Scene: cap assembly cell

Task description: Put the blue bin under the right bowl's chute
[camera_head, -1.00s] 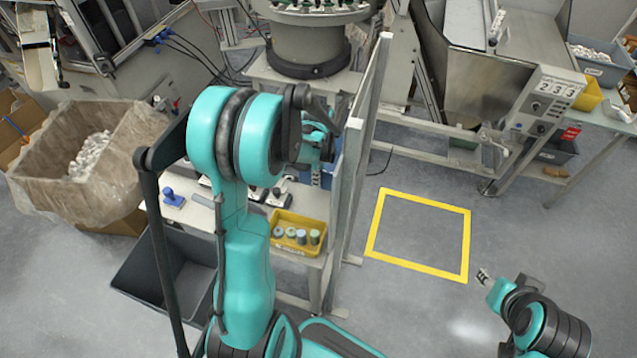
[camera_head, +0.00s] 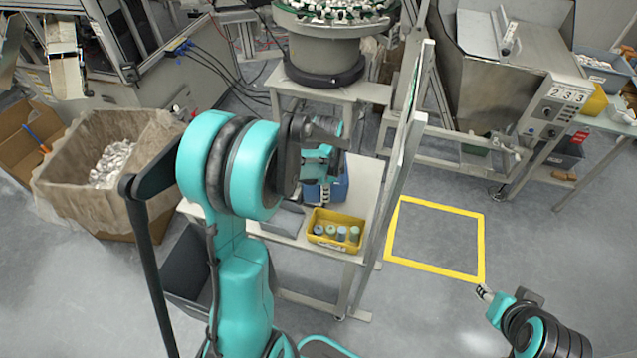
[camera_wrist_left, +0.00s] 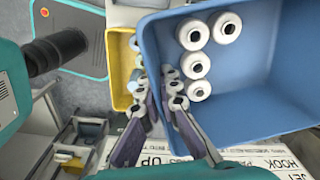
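The blue bin (camera_head: 340,189) stands behind a yellow bin on the bench, partly hidden by my left arm in the head view. In the left wrist view the blue bin (camera_wrist_left: 255,105) fills the right side, with several white ring-shaped parts inside. My left gripper (camera_head: 322,172) is at the bin; in the wrist view its fingers (camera_wrist_left: 157,85) close in on the bin's left wall and appear shut on it. Whether the bin is lifted is unclear. A feeder bowl (camera_head: 330,40) stands behind; I cannot make out its chute. My right gripper (camera_head: 484,293) is low at right, too small to judge.
A yellow bin (camera_head: 318,215) with several round parts sits on the bench's front. An upright panel (camera_head: 398,170) borders the bench's right side. Beyond it, a yellow floor square (camera_head: 440,207) is empty. A lined box (camera_head: 70,185) with white parts stands left.

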